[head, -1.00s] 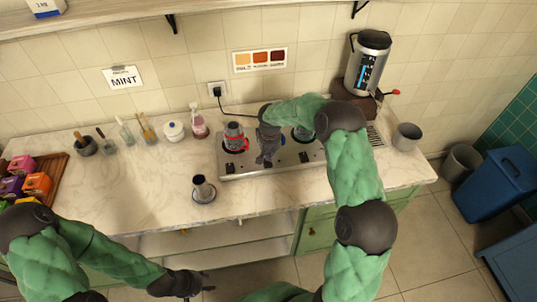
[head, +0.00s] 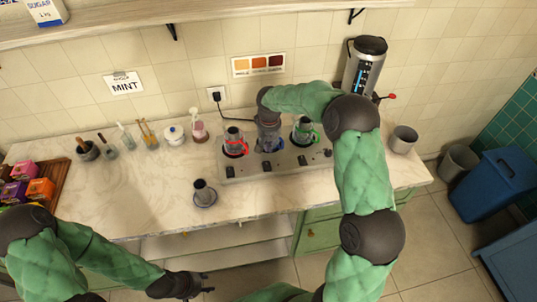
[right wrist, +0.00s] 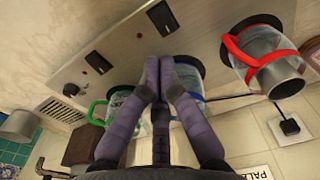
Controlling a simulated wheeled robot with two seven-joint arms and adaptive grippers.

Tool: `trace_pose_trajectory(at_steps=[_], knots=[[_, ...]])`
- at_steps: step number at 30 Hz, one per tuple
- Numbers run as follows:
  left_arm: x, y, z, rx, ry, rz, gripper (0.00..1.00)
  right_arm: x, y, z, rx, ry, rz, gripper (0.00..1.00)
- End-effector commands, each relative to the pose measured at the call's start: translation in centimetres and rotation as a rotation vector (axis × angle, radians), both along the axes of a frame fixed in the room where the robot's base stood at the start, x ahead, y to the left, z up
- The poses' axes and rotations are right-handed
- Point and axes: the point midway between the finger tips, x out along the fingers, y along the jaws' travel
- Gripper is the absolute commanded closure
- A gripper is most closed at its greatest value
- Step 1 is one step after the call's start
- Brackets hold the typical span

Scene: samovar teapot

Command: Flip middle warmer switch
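The middle warmer switch (head: 266,166) is a black rocker on the front of the steel warmer plate (head: 318,168). It also shows at the top of the right wrist view (right wrist: 162,18). My right gripper (head: 269,147) hangs over the middle burner, behind that switch. In the right wrist view its purple fingers (right wrist: 159,60) are shut, tips together with nothing between them. The tips are apart from the switch in that picture. The fingers partly hide the middle pot (right wrist: 188,84). My left gripper (head: 207,283) is open and empty in front of the counter.
A red-handled glass pot (head: 234,140) stands left of my right gripper, a green-handled one (head: 303,131) to its right. Left switch (head: 229,171) and right switch (head: 302,160) flank the middle one. A samovar (head: 362,70) stands behind right.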

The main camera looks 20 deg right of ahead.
Motion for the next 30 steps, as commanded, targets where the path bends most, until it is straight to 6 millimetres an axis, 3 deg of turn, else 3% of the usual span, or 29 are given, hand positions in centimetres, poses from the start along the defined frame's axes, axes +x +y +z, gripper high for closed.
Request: trace_pose_trajectory(at_steps=[3,9,23,30], knots=[[0.0,0.0,0.2,0.000,0.000,0.000,0.60,0.0,0.0,2.1,-0.001,-0.004,0.000,1.00],[0.0,0.0,0.4,0.000,0.000,0.000,0.60,-0.1,0.1,3.8,0.000,-0.003,-0.001,1.00],[0.0,0.0,0.3,0.000,0.000,0.000,0.60,-0.1,0.0,4.1,0.000,-0.005,-0.010,1.00],[0.0,0.0,-1.1,0.000,0.000,0.000,0.60,-1.1,-0.6,4.1,0.008,-0.026,-0.214,1.00]])
